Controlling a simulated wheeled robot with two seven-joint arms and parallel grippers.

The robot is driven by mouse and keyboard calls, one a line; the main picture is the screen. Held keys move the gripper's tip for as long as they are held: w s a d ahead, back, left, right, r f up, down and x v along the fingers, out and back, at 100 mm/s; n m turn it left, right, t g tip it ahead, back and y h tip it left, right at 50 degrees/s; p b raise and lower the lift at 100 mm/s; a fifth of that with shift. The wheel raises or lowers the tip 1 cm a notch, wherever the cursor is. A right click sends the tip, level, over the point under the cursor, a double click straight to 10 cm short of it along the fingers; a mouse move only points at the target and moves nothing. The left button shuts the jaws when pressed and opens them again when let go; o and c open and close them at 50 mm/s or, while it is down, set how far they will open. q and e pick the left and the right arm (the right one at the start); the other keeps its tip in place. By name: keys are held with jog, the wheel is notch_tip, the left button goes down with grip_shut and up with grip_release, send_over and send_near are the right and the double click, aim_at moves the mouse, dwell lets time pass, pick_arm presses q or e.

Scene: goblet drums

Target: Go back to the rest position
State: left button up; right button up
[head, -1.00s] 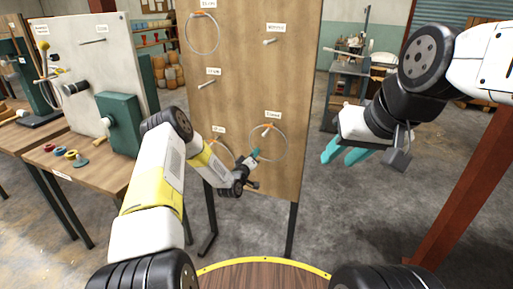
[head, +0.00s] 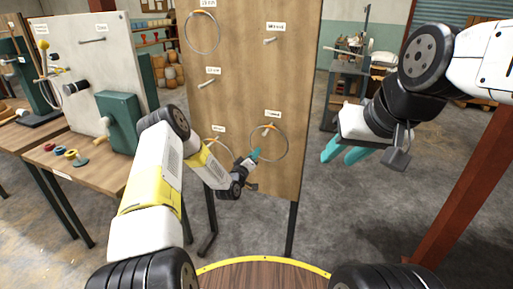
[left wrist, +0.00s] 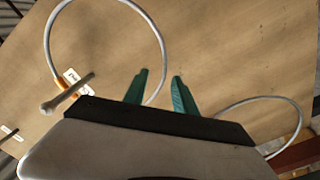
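My left gripper (head: 254,156) is in front of the lower right part of the wooden peg board. Its teal fingers stand apart in the left wrist view (left wrist: 158,78). The edge of a thin pale ring (left wrist: 163,45) crosses between them in the picture. I cannot tell whether it lies between the fingers or behind them. This ring (head: 286,143) hangs at the lower right peg in the head view. My right gripper (head: 338,158) is held in the air right of the board, its teal fingers apart and empty.
The peg board (head: 235,100) also carries a ring (head: 203,51) at the upper left and another (head: 216,143) at the lower left, partly behind my arm. A workbench (head: 75,170) stands left. A red-brown post (head: 470,190) is at right. Open floor lies beneath my right gripper.

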pick_arm(q)
jog(key=v, duration=0.6)
notch_tip(320, 180, up, 15)
jog(key=a+m+g, duration=0.2)
jog(key=m+g, duration=0.2)
jog(key=m, duration=0.1)
jog(key=s+a+r+g+y, duration=0.2)
jog(key=s+a+r+y, duration=0.1)
jog(key=s+r, duration=0.75)
jog(key=s+r+g, duration=0.2)
jog(key=s+r, duration=0.1)
jog(key=s, duration=1.2)
jog(key=s+a+r+m+g, duration=0.1)
jog(key=s+r+g, duration=0.2)
jog(key=s, duration=1.3)
jog(key=shift+s+a+r, duration=0.15)
jog(key=shift+s+r, duration=0.05)
jog(key=shift+r, duration=0.4)
